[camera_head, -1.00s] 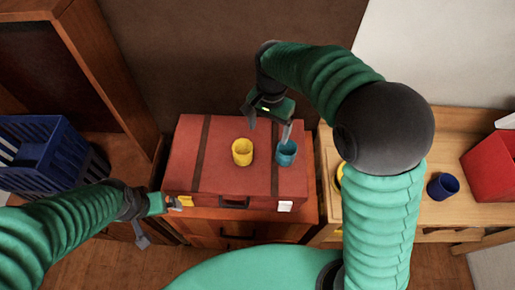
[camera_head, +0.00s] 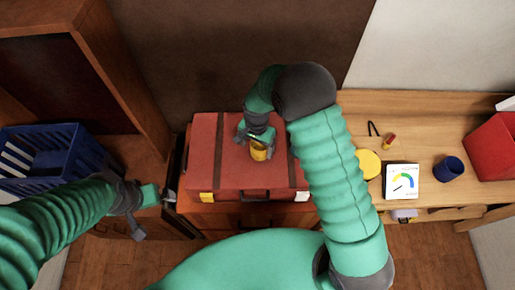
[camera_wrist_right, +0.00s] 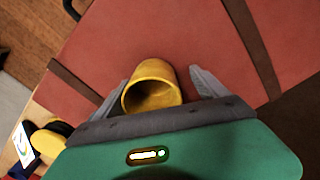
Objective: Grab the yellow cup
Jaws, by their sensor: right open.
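The yellow cup (camera_head: 259,153) stands on the red suitcase (camera_head: 205,145). My right gripper (camera_head: 257,143) is over it in the head view and hides part of it. In the right wrist view the yellow cup (camera_wrist_right: 150,88) lies between the two spread grey fingers of my right gripper (camera_wrist_right: 159,75), with its open mouth toward the camera. Red surface shows beside the right finger, so the gripper is open; contact at the left finger is unclear. My left gripper (camera_head: 153,213) is left of the suitcase, fingers apart and empty.
A wooden bench at right holds a yellow round item (camera_head: 368,164), a white dial gauge (camera_head: 402,182), a dark blue cup (camera_head: 448,169) and a red bin (camera_head: 495,146). A blue basket (camera_head: 45,158) is at left. The teal cup is not visible now.

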